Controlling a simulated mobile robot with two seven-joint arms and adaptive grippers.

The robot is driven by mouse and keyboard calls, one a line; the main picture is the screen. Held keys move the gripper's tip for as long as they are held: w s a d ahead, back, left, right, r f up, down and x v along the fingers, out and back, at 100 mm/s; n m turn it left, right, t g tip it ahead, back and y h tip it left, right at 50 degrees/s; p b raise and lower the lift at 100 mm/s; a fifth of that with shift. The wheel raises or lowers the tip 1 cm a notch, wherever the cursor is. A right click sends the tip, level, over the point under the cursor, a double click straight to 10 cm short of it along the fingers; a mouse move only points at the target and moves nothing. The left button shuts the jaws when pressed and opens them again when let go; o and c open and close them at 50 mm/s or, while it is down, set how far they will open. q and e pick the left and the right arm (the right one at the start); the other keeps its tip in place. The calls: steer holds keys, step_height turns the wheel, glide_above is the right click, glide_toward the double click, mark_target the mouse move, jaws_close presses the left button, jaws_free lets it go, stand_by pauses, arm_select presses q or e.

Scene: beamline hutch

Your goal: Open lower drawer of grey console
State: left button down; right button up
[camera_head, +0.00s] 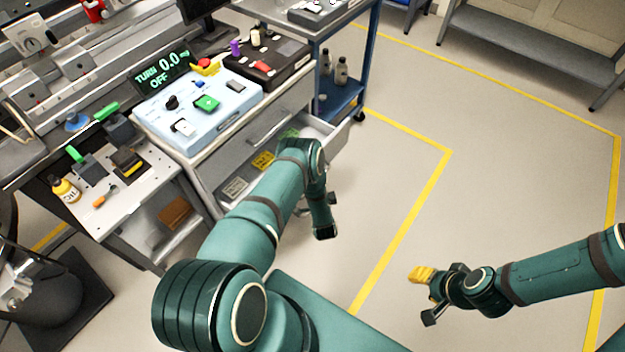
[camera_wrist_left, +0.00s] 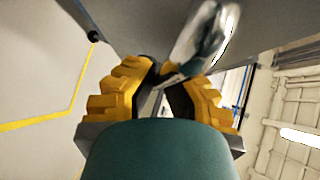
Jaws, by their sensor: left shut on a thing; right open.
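The grey console (camera_head: 205,178) stands at the left centre of the head view. Its upper drawer (camera_head: 250,138) is shut and has a bar handle. Its lower drawer (camera_head: 338,142) is pulled out, with a yellow item and other small things inside; my left arm covers part of it. My left gripper (camera_wrist_left: 165,90) is shut on a thin grey bar, apparently the lower drawer's handle, against a grey panel in the left wrist view. My right gripper (camera_head: 427,296) is open and empty over the floor.
A pale blue control box (camera_head: 198,105) and a black box (camera_head: 268,66) stand on the console. A white side table (camera_head: 130,188) with tools is at the left. A blue trolley (camera_head: 345,92) stands behind.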

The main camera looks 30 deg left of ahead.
arm_select(q)
steer(key=shift+d+r, duration=0.1)
steer(key=shift+d, duration=1.1)
steer(key=c, duration=1)
jaws_free()
steer(key=shift+s, duration=0.1)
steer(key=v, duration=1.1)
steer(key=shift+s+d, duration=0.3)
